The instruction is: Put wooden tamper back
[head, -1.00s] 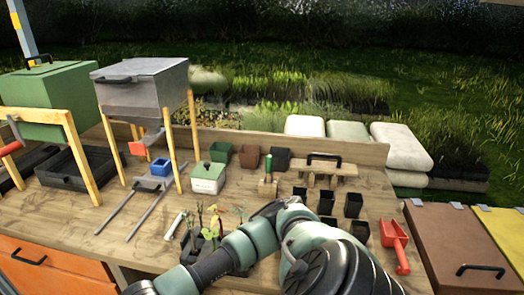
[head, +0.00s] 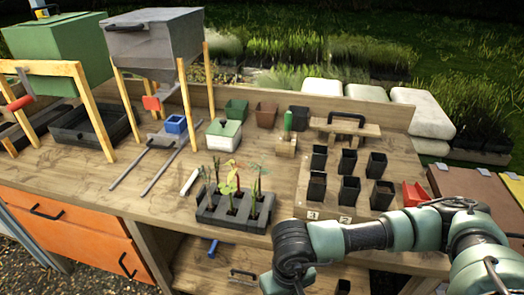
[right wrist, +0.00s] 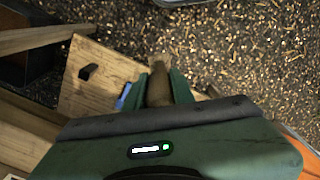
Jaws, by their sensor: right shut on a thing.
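My right gripper (right wrist: 160,83) is shut on a brown wooden piece, which looks like the wooden tamper (right wrist: 158,88). It sticks out between the two green fingers, and its far end lies over gravel in the right wrist view. In the head view my right arm comes in from the right and bends down at the bench's front edge. The gripper and tamper are out of sight there. My left gripper is not in view.
The bench top (head: 115,170) carries a seedling tray (head: 235,207), several black pots (head: 348,162), a small wooden block (head: 286,147) with a green-topped piece, and a black-handled wooden piece (head: 345,128). A lower shelf (head: 190,275) holds a blue item (head: 213,248). A red scoop (head: 414,194) lies at right.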

